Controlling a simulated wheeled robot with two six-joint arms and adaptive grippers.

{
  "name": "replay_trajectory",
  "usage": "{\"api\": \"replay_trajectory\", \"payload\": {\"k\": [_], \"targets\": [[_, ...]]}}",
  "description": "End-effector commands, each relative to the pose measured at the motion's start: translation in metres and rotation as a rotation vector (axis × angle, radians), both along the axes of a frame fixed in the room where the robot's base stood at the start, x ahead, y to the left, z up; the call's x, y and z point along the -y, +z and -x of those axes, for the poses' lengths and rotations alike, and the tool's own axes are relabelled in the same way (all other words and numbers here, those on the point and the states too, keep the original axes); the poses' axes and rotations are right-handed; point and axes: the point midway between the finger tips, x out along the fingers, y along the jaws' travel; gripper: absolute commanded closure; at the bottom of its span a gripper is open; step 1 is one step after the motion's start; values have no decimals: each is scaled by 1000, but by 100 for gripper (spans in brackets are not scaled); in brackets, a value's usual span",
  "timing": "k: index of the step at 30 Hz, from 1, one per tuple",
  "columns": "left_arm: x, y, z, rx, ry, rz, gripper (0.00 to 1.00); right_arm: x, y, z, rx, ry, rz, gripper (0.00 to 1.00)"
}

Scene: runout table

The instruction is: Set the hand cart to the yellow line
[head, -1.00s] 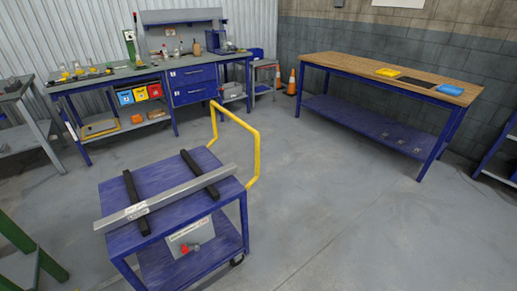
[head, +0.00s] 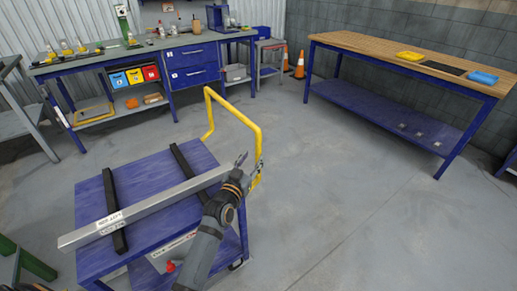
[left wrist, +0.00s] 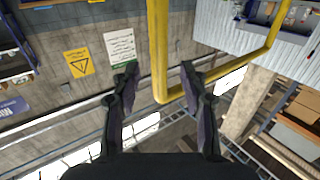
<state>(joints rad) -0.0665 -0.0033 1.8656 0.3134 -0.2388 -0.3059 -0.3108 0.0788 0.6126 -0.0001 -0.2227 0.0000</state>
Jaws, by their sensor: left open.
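The hand cart (head: 148,178) has a blue top and a lower shelf. Its bent yellow handle (head: 236,112) rises at the far right end. My left gripper (head: 250,170) is open beside the right upright of the handle. In the left wrist view, the handle tube (left wrist: 158,45) shows between the spread fingers of the left gripper (left wrist: 157,68), and one finger overlaps its crossbar. I cannot tell whether they touch. A long metal bar (head: 160,200) lies across two black strips on the cart. No yellow floor line shows.
A workbench (head: 110,62) with blue drawers and coloured bins stands along the back left. A wood-topped table (head: 390,52) stands at the right, with orange cones (head: 299,68) near its left end. Grey floor (head: 330,190) is clear right of the cart.

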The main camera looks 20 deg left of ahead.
Motion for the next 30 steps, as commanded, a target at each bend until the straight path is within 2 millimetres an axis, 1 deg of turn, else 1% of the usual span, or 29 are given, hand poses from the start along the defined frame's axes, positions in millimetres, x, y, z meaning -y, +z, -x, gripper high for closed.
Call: {"api": "replay_trajectory", "payload": {"k": [1, 3, 6, 9, 13, 20, 27, 30], "targets": [[1, 2, -12, 2, 0, 1, 56, 0, 1, -3, 4, 0, 0, 60], [2, 1, -27, 2, 0, 0, 56, 0, 1, -8, 12, 1, 0, 60], [3, 1, -44, 0, 0, 1, 56, 0, 2, -16, 25, 1, 0, 60], [4, 0, -55, -1, 0, 1, 56, 0, 2, -18, 29, 1, 0, 60], [5, 0, -62, -1, 1, 1, 56, 1, 2, -17, 28, 1, 0, 60], [5, 0, -62, -1, 1, 0, 56, 1, 1, -15, 24, 2, 1, 60], [4, -1, -62, -1, 1, 0, 89, 1, 1, -13, 20, 1, 2, 60], [4, -1, -62, -1, 1, 0, 100, 1, 1, -13, 19, 1, 2, 60]]}}
